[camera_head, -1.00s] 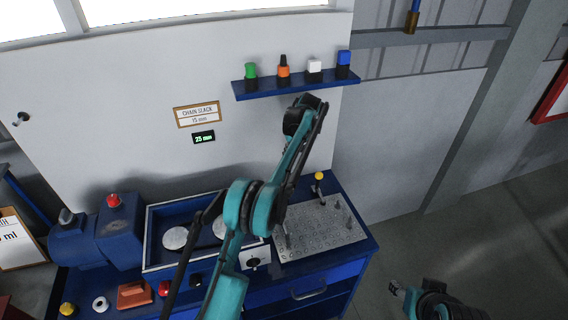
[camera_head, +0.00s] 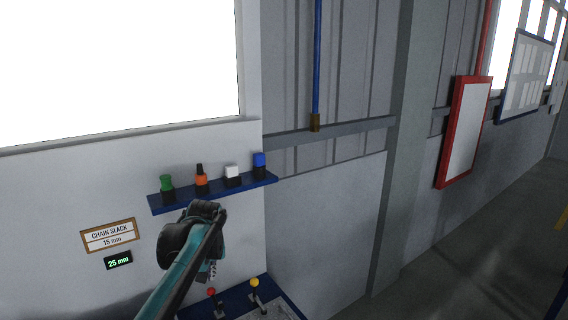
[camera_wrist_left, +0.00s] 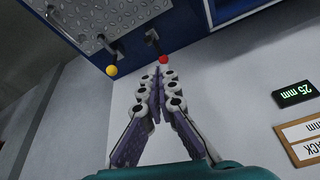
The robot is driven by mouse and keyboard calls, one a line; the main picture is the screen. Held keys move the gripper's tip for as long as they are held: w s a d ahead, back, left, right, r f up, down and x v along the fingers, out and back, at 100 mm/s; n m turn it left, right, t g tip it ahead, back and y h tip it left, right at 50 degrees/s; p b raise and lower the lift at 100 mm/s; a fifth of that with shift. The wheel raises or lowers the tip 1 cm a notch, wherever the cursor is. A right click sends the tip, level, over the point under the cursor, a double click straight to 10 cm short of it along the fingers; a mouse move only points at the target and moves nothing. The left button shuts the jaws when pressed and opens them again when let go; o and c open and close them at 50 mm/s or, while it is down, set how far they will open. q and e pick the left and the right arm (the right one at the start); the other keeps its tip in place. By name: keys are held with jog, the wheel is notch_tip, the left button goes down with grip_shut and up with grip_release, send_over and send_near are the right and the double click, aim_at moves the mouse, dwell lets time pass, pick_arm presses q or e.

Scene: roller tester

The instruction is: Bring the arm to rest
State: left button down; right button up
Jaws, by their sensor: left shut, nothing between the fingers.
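My left arm comes in from the bottom of the head view, and its dark wrist stands in front of the wall panel, below the small shelf. My left gripper (camera_head: 212,272) is partly hidden behind the wrist there. In the left wrist view my left gripper (camera_wrist_left: 159,76) has its fingers closed together at the tips, with nothing between them. A red-knobbed lever (camera_wrist_left: 163,59) lies just beyond the fingertips in that picture; whether they touch cannot be told. A yellow-knobbed lever (camera_wrist_left: 111,70) is to its left. My right gripper is not in view.
The blue shelf (camera_head: 213,192) carries green, orange, white and blue-topped items. A chain slack sign (camera_head: 108,235) and a 25 mm display (camera_head: 118,260) are on the wall panel. The blue bench (camera_head: 236,299) shows at the bottom. Open floor lies at the right.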

pick_arm(q)
jog(key=s+d+f+m+t+b, duration=0.1)
jog(key=s+f, duration=0.3)
jog(key=s, duration=0.5)
jog(key=s+d+f+m+t+h+b, duration=0.1)
jog(key=s+f, duration=0.4)
jog(key=s, duration=0.4)
jog(key=s+f+m+t+b, duration=0.1)
jog(key=s+f, duration=0.3)
jog(key=s, duration=0.5)
jog(key=shift+s+d+f+m+h+b, duration=0.2)
jog(key=shift+d+f+m+h+b, duration=0.1)
jog(key=shift+d+h+b, duration=0.1)
